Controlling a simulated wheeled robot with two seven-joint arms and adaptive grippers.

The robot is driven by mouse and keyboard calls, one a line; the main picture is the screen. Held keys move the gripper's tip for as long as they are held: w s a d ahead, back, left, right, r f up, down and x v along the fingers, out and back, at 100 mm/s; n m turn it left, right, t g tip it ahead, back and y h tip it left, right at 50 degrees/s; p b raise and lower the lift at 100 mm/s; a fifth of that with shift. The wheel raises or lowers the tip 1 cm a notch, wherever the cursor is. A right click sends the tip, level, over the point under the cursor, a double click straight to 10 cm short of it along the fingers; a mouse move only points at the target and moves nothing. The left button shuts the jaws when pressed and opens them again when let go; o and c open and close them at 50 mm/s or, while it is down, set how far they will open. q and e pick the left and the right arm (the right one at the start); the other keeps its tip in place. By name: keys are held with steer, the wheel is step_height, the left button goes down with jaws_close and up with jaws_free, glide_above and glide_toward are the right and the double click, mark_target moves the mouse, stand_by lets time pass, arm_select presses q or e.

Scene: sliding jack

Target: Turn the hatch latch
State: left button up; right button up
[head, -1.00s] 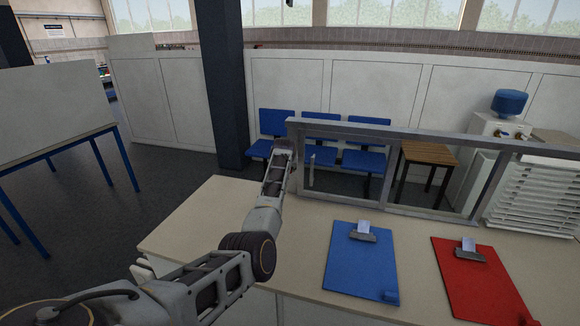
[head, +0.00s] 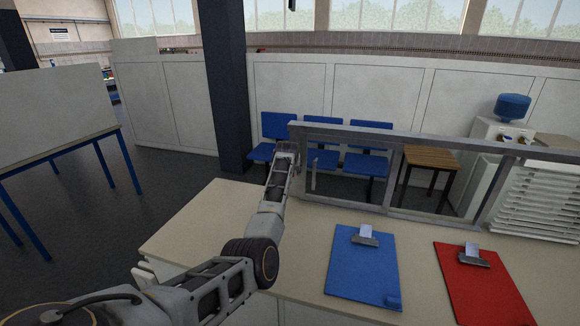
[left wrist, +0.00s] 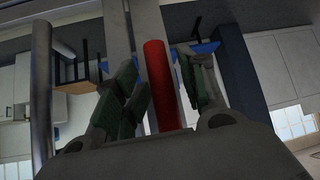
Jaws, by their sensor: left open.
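A grey metal hatch frame (head: 345,137) stands on the counter. My left gripper (head: 286,152) is at the frame's left end, small and partly unclear in the head view. In the left wrist view a red bar (left wrist: 160,85), which looks like the latch handle, runs lengthwise between the two fingers of my left gripper (left wrist: 161,72). The fingers are open, one on each side of the bar. I cannot tell whether either finger touches it. My right gripper is not in view.
A blue clipboard (head: 362,270) and a red clipboard (head: 480,285) lie on the counter (head: 200,225) in front of the frame. Behind the frame are blue chairs (head: 277,127), a wooden side table (head: 430,157) and a water cooler (head: 510,108). A dark column (head: 229,90) stands behind.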

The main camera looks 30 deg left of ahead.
arm_select(q)
steer(key=v, duration=0.7)
steer(key=shift+s, duration=0.15)
stand_by(0.6)
stand_by(0.5)
steer(key=shift+s, duration=0.1)
